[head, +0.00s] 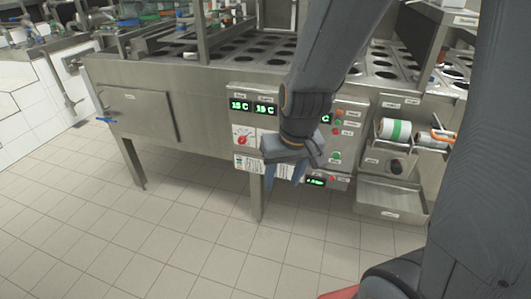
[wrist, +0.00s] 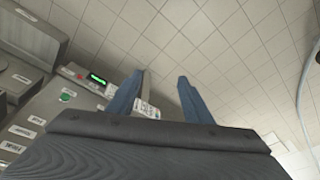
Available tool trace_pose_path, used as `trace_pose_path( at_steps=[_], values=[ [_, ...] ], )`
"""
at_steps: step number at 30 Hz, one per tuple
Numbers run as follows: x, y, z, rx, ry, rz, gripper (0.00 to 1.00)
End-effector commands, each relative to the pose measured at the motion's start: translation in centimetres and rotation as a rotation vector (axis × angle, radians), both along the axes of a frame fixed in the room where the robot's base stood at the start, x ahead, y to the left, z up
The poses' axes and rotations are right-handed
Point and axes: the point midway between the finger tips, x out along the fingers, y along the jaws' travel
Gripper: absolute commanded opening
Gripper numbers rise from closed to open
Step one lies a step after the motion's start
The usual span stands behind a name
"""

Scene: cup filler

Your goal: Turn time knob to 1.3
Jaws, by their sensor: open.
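The control panel (head: 240,123) is on the front of the steel cup-filling machine. A small green-lit display (head: 316,181) sits low on it, its digits too small to read surely; it also shows in the wrist view (wrist: 97,78). A small red control (head: 332,179) is beside this display. I cannot read which is the time knob. My gripper (head: 285,175) is open and empty, pointing down in front of the panel; its fingers also show in the wrist view (wrist: 158,80).
Two larger green displays (head: 251,107) are at the panel's upper left. Green and red buttons (head: 336,130) run down its right side, partly behind my arm. A steel tray (head: 390,200) juts out at right. The tiled floor (head: 180,220) in front is clear.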

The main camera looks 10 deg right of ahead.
Motion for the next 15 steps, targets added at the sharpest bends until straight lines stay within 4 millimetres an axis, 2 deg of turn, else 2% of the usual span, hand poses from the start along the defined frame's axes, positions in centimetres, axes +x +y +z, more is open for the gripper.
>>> trace_pose_path(
  at_steps=[1,6,12,15],
  values=[
    [2.9,1.0,-2.6,0.003,-0.064,0.011,0.46],
    [12.0,2.9,-7.0,-0.035,-0.320,0.017,0.46],
    [20.3,3.3,-11.1,-0.174,-0.600,0.002,0.46],
    [23.3,2.9,-12.8,-0.283,-0.727,-0.010,0.46]
  ],
)
